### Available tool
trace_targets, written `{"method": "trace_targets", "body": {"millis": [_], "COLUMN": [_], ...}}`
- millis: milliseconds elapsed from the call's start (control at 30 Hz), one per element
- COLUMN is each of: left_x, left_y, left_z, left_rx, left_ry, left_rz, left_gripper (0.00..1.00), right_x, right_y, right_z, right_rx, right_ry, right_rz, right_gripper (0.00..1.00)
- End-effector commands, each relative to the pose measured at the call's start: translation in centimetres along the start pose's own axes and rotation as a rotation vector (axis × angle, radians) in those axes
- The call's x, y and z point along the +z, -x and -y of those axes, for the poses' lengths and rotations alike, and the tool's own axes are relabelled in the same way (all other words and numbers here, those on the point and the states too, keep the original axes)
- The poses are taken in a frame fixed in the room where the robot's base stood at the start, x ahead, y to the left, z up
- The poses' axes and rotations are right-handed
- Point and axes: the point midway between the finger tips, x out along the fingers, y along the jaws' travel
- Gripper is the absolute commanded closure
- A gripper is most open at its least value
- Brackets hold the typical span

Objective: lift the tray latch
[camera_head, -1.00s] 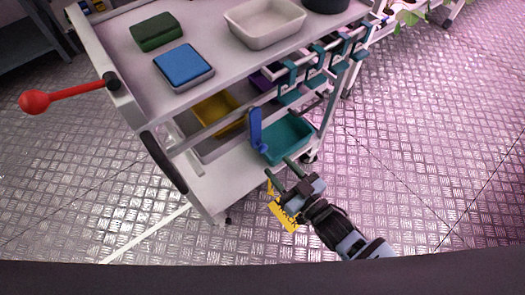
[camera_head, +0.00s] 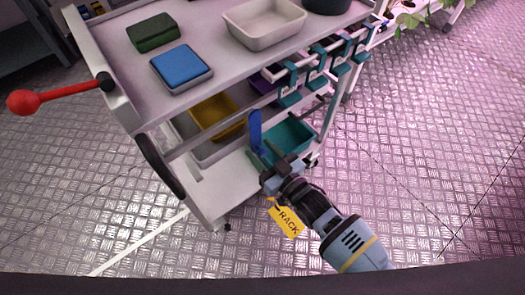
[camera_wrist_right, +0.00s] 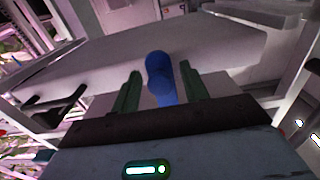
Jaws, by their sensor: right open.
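The latch is a blue upright lever (camera_head: 255,130) at the near left end of a teal tray (camera_head: 290,136) on the cart's lower shelf. My right gripper (camera_head: 264,158) is at the foot of the lever, in front of the tray's near end. In the right wrist view the lever (camera_wrist_right: 161,70) stands between the two green fingers of my right gripper (camera_wrist_right: 160,82). The fingers are open, with a gap showing on each side of the lever. In the head view the fingers are mostly hidden by the gripper body. My left gripper is not in view.
The white cart's top shelf (camera_head: 215,100) overhangs the tray. It bears a blue box (camera_head: 181,66), a green block (camera_head: 152,32) and a white bin (camera_head: 264,40). Teal clips (camera_head: 318,63) line its right edge. A yellow RACK tag (camera_head: 287,220) shows beside my wrist. Floor to the right is clear.

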Motion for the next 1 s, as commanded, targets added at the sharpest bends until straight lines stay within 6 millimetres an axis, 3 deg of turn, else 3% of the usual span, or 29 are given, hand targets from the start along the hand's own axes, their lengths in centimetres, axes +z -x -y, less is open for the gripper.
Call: {"method": "trace_targets", "body": {"millis": [233,567,1000], "left_x": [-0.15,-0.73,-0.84], "left_y": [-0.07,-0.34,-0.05], "left_z": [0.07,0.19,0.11], "left_rx": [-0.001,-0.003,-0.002], "left_ry": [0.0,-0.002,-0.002], "left_rz": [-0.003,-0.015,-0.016], "left_gripper": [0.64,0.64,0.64], "right_x": [-0.06,-0.05,-0.13], "right_y": [-0.1,-0.07,-0.06], "right_z": [0.0,0.0,0.7], "right_rx": [0.0,0.0,0.0], "right_ry": [0.0,0.0,-0.053], "right_rz": [-0.001,-0.001,-0.002], "right_gripper": [0.55,0.99,1.0]}}
